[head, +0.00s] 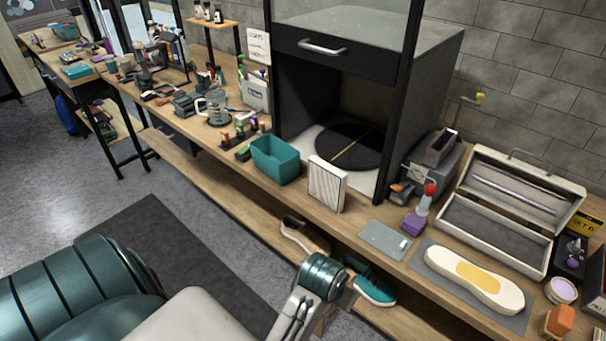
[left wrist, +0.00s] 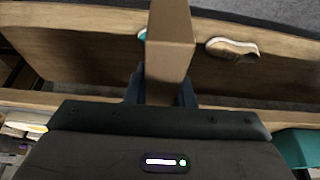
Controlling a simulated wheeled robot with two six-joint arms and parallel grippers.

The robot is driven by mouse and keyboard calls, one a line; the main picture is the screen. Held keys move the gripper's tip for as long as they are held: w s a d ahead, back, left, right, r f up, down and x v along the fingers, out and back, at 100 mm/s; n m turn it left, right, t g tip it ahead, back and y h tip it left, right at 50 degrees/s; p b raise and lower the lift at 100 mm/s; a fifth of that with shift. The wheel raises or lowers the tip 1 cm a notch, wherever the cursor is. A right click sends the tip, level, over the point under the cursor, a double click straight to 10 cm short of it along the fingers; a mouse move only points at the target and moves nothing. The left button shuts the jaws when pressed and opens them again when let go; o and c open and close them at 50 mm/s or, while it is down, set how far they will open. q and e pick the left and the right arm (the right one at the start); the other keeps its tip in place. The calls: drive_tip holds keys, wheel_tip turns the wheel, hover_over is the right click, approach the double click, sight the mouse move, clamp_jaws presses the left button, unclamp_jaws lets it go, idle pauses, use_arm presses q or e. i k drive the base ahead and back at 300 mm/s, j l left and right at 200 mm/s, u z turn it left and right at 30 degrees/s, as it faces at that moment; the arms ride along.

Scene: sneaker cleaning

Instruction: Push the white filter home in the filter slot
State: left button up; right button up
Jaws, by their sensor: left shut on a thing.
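The white filter (head: 327,184), a pleated panel in a pale frame, stands upright on the bench in front of the dark booth. I cannot make out a filter slot or whether the filter sits in one. My left gripper (left wrist: 161,92) is shut on a plain brown block-like thing (left wrist: 168,35), which sticks out beyond the fingers. My left wrist is low at the bottom middle of the head view, in front of the bench and apart from the filter. The fingers are not clear there. The filter does not show in the left wrist view. My right gripper is out of view.
A teal bin (head: 276,159) stands just left of the filter. A grey mat (head: 385,240) and a purple-based bottle (head: 418,215) are to its right. A beige shoe (head: 304,236) and a teal shoe (head: 372,286) lie on the lower shelf.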

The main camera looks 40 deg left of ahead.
sight(327, 183)
drive_tip(key=j+z, duration=0.1)
drive_tip(key=j, duration=0.3)
drive_tip(key=k+j, duration=0.1)
drive_tip(key=j, duration=0.35)
drive_tip(key=k+j+z, duration=0.15)
drive_tip(key=j, duration=0.65)
drive_tip(key=z, duration=0.05)
